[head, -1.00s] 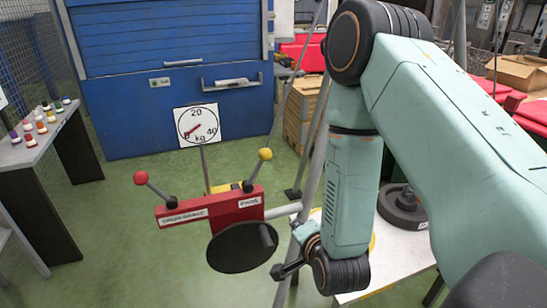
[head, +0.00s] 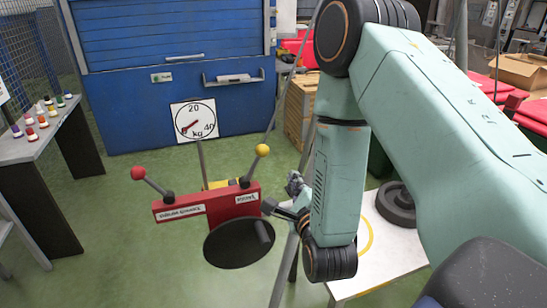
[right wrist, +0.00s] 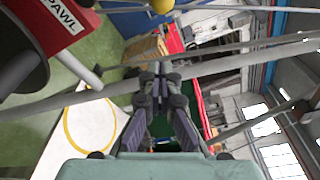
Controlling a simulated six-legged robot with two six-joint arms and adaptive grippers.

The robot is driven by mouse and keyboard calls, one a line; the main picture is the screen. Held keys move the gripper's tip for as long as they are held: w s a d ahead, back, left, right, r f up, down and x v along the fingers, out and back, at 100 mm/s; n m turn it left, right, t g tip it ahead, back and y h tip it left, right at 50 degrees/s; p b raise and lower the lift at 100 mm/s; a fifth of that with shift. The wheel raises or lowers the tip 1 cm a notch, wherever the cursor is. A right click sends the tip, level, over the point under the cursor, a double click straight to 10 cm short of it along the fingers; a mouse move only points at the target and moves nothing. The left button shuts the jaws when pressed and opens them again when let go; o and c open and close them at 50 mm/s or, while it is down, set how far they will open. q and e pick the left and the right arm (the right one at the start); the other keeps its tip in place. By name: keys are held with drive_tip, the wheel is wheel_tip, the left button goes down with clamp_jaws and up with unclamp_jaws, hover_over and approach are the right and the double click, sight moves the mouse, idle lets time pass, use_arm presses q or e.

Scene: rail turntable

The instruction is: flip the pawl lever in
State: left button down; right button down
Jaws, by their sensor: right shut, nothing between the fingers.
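The pawl lever (head: 251,167) stands up from the right end of a red block (head: 220,204), beside a white label reading PAWL. It has a grey rod, tilted right, and a yellow ball on top. The yellow ball (right wrist: 163,5) is cut off by the top edge in the right wrist view. My right gripper (head: 295,183) is to the right of the lever and lower in the picture, apart from it. Its fingers (right wrist: 160,70) are closed together and empty in the right wrist view. My left gripper is not in view.
A second lever with a red ball (head: 138,173) stands at the block's left end. A black disc (head: 238,246) sits just below the block. A kg dial (head: 194,121) stands behind. A white table (head: 385,262) with a dark weight (head: 397,205) lies at right.

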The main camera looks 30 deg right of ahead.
sight(254, 165)
drive_tip(key=w+p, duration=0.1)
drive_tip(key=w, duration=0.8)
drive_tip(key=shift+w+d+r, duration=0.2)
drive_tip(key=shift+d+r, duration=0.1)
drive_tip(key=shift+r, duration=0.15)
drive_tip(key=shift+a, duration=0.1)
drive_tip(key=shift+w, duration=0.15)
